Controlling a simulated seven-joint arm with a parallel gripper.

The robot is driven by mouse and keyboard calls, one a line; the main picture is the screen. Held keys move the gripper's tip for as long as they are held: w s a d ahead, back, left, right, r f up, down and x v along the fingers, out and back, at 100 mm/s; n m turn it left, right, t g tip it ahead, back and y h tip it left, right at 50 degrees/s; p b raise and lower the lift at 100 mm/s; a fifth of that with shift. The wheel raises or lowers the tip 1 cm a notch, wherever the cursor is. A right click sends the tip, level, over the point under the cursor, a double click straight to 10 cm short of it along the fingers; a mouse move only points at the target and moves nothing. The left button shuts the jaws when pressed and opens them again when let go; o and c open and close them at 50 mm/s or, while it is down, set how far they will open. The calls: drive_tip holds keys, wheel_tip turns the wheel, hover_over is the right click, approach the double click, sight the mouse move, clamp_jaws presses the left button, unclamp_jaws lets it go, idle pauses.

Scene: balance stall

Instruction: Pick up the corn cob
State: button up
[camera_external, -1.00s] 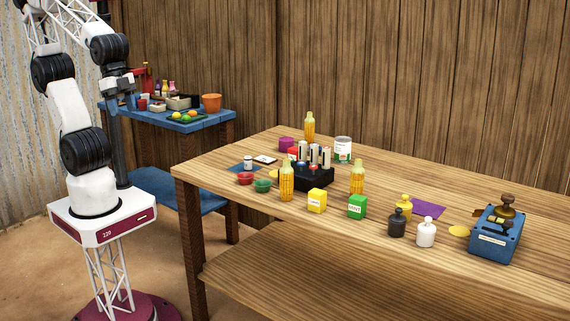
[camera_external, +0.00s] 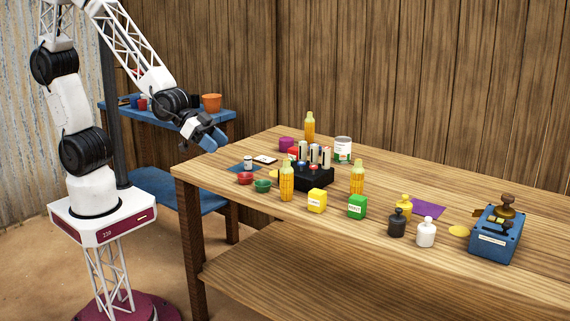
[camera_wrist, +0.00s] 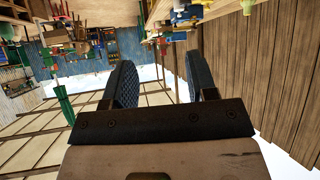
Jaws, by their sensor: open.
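Three yellow corn cobs stand upright on the wooden table (camera_external: 460,205) in the external view. One corn cob (camera_external: 286,182) is at the front left, one corn cob (camera_external: 357,178) is right of it, and one corn cob (camera_external: 310,126) is at the back. My gripper (camera_external: 212,139) is in the air beyond the table's left end, left of all three cobs and apart from them. In the wrist view its two dark pads (camera_wrist: 156,80) are spread with nothing between them. I cannot surely tell a cob among the small things at the top of that view.
A black holder (camera_external: 314,178) with upright cylinders stands among the cobs. A tin can (camera_external: 343,149) is behind. A blue device (camera_external: 496,236) is far right.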

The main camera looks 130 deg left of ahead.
drive_tip(key=w+a+f+n+t+y, duration=0.25)
drive_tip(key=w+a+f, duration=0.2)
drive_tip(key=a, duration=0.35)
drive_tip(key=t+y, duration=0.1)
drive_tip(key=y, duration=0.4)
approach(287, 170)
drive_tip(key=w+a+r, duration=0.1)
drive_tip(key=r, duration=0.1)
drive_tip(key=shift+a+f+n+t, duration=0.25)
drive_tip(key=shift+a+f+n, duration=0.2)
drive_tip(key=shift+a+f, duration=0.15)
drive_tip(key=shift+x, duration=1.3)
drive_tip(key=shift+w+a+r, duration=0.1)
drive_tip(key=shift+x, duration=2.4)
drive_tip(key=shift+r, duration=0.2)
drive_tip(key=shift+c, duration=0.3)
clamp_jaws()
